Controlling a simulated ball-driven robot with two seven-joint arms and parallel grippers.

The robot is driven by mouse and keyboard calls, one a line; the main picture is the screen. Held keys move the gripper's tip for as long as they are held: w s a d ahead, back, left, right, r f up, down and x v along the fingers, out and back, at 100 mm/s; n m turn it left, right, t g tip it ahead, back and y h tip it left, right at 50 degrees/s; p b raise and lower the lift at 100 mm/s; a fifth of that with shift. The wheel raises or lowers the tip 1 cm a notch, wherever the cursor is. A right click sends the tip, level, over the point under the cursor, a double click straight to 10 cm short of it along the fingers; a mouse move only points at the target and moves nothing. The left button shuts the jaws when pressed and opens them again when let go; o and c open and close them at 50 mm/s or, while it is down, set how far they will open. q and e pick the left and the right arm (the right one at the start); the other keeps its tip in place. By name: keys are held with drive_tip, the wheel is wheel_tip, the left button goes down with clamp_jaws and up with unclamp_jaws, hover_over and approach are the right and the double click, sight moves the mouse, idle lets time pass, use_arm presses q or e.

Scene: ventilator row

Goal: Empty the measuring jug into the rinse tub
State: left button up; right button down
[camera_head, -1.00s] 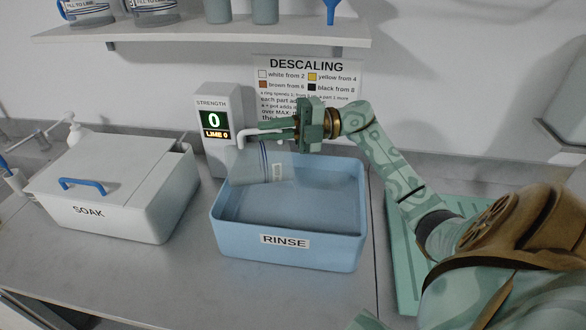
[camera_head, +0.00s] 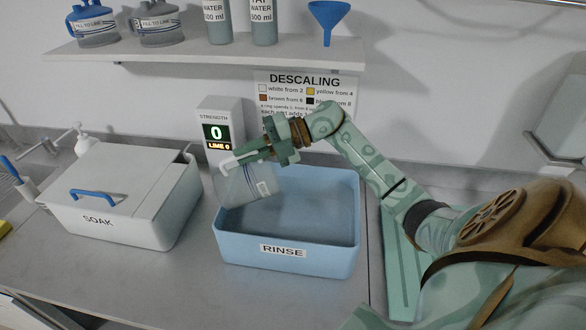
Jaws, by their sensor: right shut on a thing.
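The clear measuring jug (camera_head: 243,187) hangs tilted over the left rim of the rinse tub. My right gripper (camera_head: 258,152) is shut on the jug's white handle (camera_head: 239,159). The jug's lower part overlaps the tub's left side in the picture, and I cannot tell its exact height above the rim. The blue rinse tub (camera_head: 290,252) stands on the counter with a RINSE label on its front. Greyish-blue liquid seems to lie in it. I cannot tell whether the jug holds liquid. My left gripper is not in view.
A white SOAK tub (camera_head: 147,225) with a lid and blue handle stands to the left. A strength meter (camera_head: 219,125) reading 0 stands behind the jug. A shelf (camera_head: 200,48) above holds jugs, bottles and a blue funnel (camera_head: 328,18). A green tray (camera_head: 402,275) lies right.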

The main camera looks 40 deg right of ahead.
sight(216, 179)
drive_tip(key=w+a+g+h+p, duration=0.1)
drive_tip(key=a+h+p, duration=0.1)
drive_tip(key=p, duration=0.3)
drive_tip(key=w+a+g+h+p, duration=0.1)
drive_tip(key=a+h+p, duration=0.1)
drive_tip(key=p, duration=0.3)
drive_tip(key=w+a+g+h+p, duration=0.1)
drive_tip(key=a+h+p, duration=0.1)
drive_tip(key=p, duration=0.3)
drive_tip(key=shift+w+a+r+g+h, duration=0.3)
drive_tip(key=shift+w+a+g+h, duration=0.1)
drive_tip(key=shift+a, duration=0.15)
drive_tip(key=w+a+f+g+h+b, duration=0.3)
drive_tip(key=a+f+h+b, duration=0.1)
drive_tip(key=a+h, duration=0.2)
drive_tip(key=shift+f, duration=0.2)
drive_tip(key=shift+w, duration=0.1)
